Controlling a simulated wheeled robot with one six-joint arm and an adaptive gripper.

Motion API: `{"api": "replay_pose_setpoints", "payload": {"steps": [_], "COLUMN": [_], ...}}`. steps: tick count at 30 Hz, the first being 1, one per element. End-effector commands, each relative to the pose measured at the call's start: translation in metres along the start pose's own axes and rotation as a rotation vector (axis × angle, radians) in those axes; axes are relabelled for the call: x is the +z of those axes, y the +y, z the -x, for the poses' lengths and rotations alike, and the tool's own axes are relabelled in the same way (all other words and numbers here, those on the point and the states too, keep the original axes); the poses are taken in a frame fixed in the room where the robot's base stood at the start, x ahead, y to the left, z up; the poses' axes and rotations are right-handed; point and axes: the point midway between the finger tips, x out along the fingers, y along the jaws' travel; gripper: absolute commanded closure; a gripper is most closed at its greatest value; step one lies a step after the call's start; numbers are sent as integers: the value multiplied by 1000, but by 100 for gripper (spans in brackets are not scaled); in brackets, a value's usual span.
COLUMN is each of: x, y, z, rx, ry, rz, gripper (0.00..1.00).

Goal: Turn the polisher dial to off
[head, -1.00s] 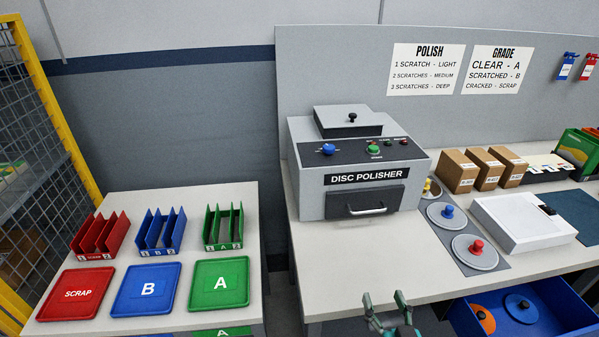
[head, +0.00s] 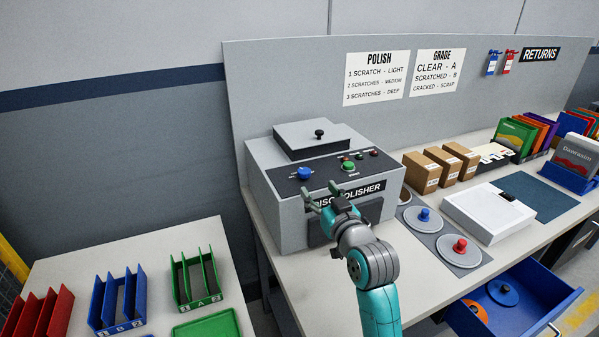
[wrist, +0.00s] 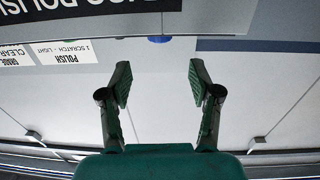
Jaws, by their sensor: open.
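The grey disc polisher (head: 277,203) stands on the bench with a sloped dark control panel (head: 327,172) on top. Its blue dial (head: 305,174) is at the left of that panel; its pointer setting is too small to read. My gripper (head: 321,196) is open and empty, in front of the polisher's upper front edge, a little below and right of the dial. In the wrist view my gripper (wrist: 160,78) shows two spread green fingers, with a bit of the blue dial (wrist: 160,39) beyond them, between the fingers in line. The gripper looks apart from the dial.
A green button (head: 348,167) and small lamps sit right of the dial. A lidded box with a black knob (head: 319,134) is behind the panel. Discs (head: 424,219), a white scale-like box (head: 489,214) and cartons (head: 422,172) stand to the right. Sorting trays (head: 118,302) stand at left.

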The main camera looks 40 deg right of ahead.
Motion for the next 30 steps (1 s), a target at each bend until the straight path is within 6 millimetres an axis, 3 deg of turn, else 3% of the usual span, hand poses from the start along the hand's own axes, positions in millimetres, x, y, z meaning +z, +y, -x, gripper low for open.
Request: {"api": "replay_pose_setpoints", "payload": {"steps": [9,15,29,30], "x": [-1,0,0,0], "y": [-1,0,0,0], "z": [-56,-82,-93,-93], "rx": [-1,-1,0,0], "ry": [1,0,0,0], "rz": [0,-1,0,0], "gripper": [37,37,37,45]}}
